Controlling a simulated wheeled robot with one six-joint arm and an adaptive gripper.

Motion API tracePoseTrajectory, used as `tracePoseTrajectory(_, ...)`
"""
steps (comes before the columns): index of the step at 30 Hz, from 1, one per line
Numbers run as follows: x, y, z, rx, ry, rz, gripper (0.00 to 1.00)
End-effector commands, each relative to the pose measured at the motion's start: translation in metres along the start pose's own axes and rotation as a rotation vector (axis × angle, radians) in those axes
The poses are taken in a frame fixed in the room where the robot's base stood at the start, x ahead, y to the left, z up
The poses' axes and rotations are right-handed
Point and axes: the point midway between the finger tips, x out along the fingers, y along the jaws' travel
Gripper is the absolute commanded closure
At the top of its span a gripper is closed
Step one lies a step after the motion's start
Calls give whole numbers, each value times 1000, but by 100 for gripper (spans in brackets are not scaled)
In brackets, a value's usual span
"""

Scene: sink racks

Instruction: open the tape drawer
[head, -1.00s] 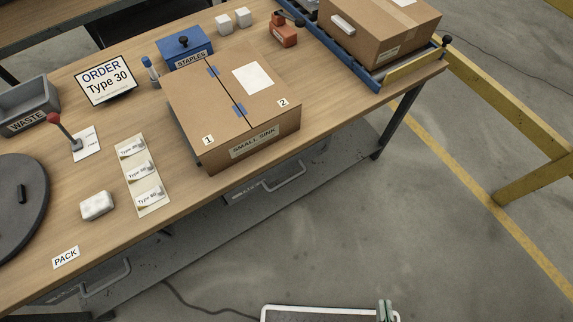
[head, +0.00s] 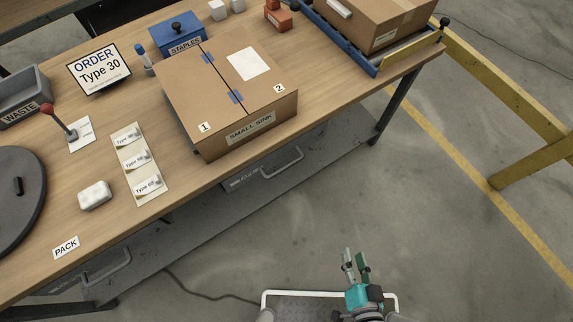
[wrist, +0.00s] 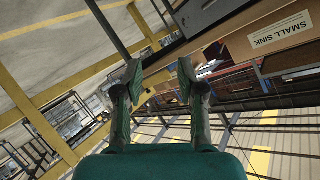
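Two drawers hang under the bench's front edge. One drawer (head: 240,183) with a pale bar handle (head: 283,164) is below the small sink box; the other drawer (head: 72,293) with a similar handle (head: 112,278) is at the lower left. Both look shut. Their labels are too small to read, so I cannot tell which is the tape drawer. My gripper (head: 355,255) is over the floor in front of the bench, apart from both handles. In the wrist view its fingers (wrist: 160,72) are spread and empty.
The bench (head: 215,178) carries a small sink box (head: 185,95), which also shows in the wrist view (wrist: 283,32). A yellow rail (head: 520,165) stands right. A lower shelf (head: 180,242) runs under the bench. The floor (head: 440,240) at right is clear.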

Motion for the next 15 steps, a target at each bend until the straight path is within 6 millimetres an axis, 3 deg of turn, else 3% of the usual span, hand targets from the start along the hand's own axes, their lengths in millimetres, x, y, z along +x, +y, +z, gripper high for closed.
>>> tracePoseTrajectory(1, 20, -1, 7, 60, -18, -20, 61)
tracePoseTrajectory(7, 89, -19, 32, 317, -124, -119, 61)
tracePoseTrajectory(15, 172, -70, 36, 626, -270, -305, 61)
